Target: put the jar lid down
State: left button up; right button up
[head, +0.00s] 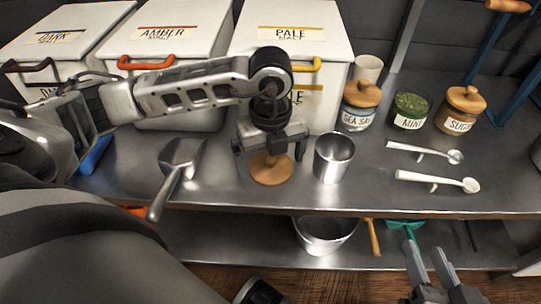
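The wooden jar lid (270,174) lies flat on the steel bench, left of a metal cup. My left gripper (270,150) is directly above it, pointing down. Its fingers are spread wide on either side of the lid's knob, with no clear contact; the gripper partly hides the knob. The mint jar (410,111) stands without a lid at the back right. My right gripper (424,246) is at the lower right, in front of the bench, with its fingers apart and nothing between them.
The sea salt jar (358,118) and sugar jar (459,114) have wooden lids. A metal cup (333,160) stands close right of the lid, a scoop (180,162) lies left. Two spoons (436,180) lie at the right. Malt bins (290,50) line the back. A pot (325,235) sits on the lower shelf.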

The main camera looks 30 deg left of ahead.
pick_arm(q)
jog(key=shift+r+p, duration=0.3)
jog(key=shift+r, duration=0.25)
notch_tip(320, 180, up, 11)
jog(key=p, duration=0.3)
pick_arm(e)
jog(key=f, duration=0.1)
jog(key=d+f+g+h, duration=0.1)
jog(key=shift+d+f+g, duration=0.15)
jog(key=shift+f+g, duration=0.15)
jog(key=shift+f, duration=0.05)
pick_arm(q)
jog(key=shift+r, duration=0.1)
pick_arm(e)
jog(key=shift+s+r, duration=0.1)
jog(key=shift+r, duration=0.05)
jog(key=shift+s, duration=0.1)
